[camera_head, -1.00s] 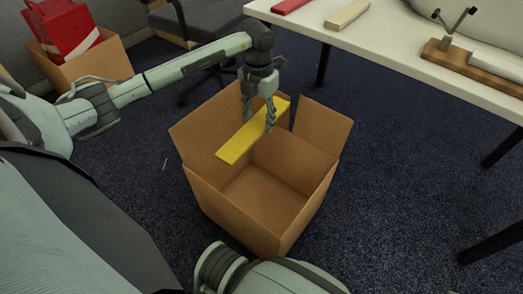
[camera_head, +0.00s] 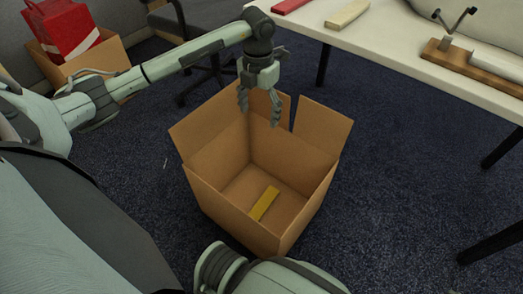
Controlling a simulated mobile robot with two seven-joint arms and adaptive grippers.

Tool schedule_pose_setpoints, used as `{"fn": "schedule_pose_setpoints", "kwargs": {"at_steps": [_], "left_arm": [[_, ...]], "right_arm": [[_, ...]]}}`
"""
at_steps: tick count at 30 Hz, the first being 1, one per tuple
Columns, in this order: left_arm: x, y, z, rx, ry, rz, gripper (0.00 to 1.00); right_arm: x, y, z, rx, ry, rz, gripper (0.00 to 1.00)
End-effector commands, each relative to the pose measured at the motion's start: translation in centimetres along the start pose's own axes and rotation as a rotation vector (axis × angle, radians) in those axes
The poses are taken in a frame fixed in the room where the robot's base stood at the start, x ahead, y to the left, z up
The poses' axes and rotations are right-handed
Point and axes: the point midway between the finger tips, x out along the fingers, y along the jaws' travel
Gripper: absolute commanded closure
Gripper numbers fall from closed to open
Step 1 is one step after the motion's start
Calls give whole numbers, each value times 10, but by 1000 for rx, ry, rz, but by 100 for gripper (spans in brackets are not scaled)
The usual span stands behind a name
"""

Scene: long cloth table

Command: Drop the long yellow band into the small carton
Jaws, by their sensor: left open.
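The long yellow band (camera_head: 264,203) lies inside the small carton (camera_head: 230,200), near its floor toward the front; the carton's front wall hides part of it. The carton is brown, open at the top with flaps up, and stands on the floor. My left gripper (camera_head: 259,118) hangs above the back of the carton, fingers pointing down, open and empty, apart from the band. My right gripper is not in view; only an arm part of mine shows at the bottom.
A white table (camera_head: 400,52) at the upper right bears a red bar (camera_head: 289,6), a pale bar (camera_head: 347,14) and a wooden block with a metal handle (camera_head: 478,66). Another box (camera_head: 88,66) with a red item (camera_head: 64,30) stands at the upper left. Dark carpet surrounds the carton.

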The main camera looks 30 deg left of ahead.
Motion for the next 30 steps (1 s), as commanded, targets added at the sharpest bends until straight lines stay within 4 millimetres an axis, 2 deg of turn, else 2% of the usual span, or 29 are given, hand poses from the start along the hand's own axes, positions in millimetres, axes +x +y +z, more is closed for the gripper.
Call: {"fn": "schedule_pose_setpoints", "kwargs": {"at_steps": [1,6,12,18,30], "left_arm": [[-12,1,1,1,-5,1,28],[-50,1,1,1,-5,2,28],[-83,1,1,-1,-3,1,28],[-95,0,0,1,0,1,28],[-96,0,0,0,0,0,28]], "right_arm": [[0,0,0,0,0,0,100],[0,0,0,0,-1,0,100],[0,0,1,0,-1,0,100],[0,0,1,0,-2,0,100],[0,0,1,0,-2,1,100]]}}
